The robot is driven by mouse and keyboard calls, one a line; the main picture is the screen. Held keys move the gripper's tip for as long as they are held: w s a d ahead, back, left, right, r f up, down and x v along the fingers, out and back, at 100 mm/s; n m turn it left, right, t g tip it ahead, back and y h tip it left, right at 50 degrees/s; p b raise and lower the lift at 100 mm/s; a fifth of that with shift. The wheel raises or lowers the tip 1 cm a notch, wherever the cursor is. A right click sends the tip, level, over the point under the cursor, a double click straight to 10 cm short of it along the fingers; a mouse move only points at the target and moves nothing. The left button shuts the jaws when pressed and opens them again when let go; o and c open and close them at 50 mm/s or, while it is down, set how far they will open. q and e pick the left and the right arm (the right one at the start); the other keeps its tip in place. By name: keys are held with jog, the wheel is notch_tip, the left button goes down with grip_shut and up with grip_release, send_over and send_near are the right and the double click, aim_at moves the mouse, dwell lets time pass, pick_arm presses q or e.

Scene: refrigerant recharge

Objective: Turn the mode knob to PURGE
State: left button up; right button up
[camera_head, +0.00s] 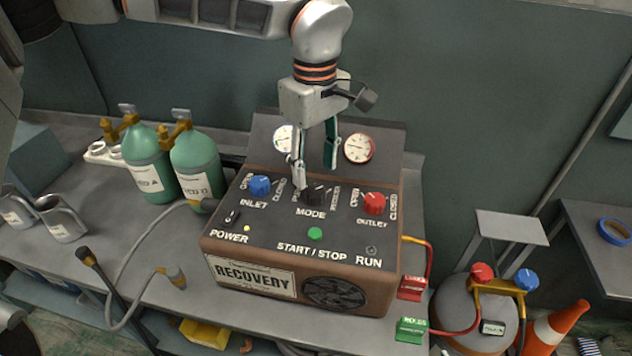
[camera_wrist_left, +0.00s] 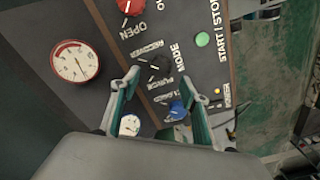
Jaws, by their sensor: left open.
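The black mode knob (camera_head: 316,195) is on the sloping top panel of the recovery machine (camera_head: 300,267), between the blue inlet knob (camera_head: 260,186) and the red outlet knob (camera_head: 374,203). My left gripper (camera_head: 316,168) points down just above and behind the mode knob, fingers open and spread. In the left wrist view the mode knob (camera_wrist_left: 158,69) shows near the gap between the fingertips (camera_wrist_left: 163,76), with RECOVER and PURGE labels beside it. I cannot tell surely where its pointer aims or whether a finger touches it. The right gripper is not in view.
Two gauges (camera_head: 358,148) stand on the raised back panel behind the fingers. The green start button (camera_head: 315,234) is in front of the knob. Green bottles (camera_head: 197,168) and a hose (camera_head: 128,264) are to the left. A grey tank (camera_head: 475,310) is at lower right.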

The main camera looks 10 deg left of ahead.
aim_at(315, 189)
pick_arm(q)
jog(key=shift+f, duration=2.65)
jog(key=c, duration=1.1)
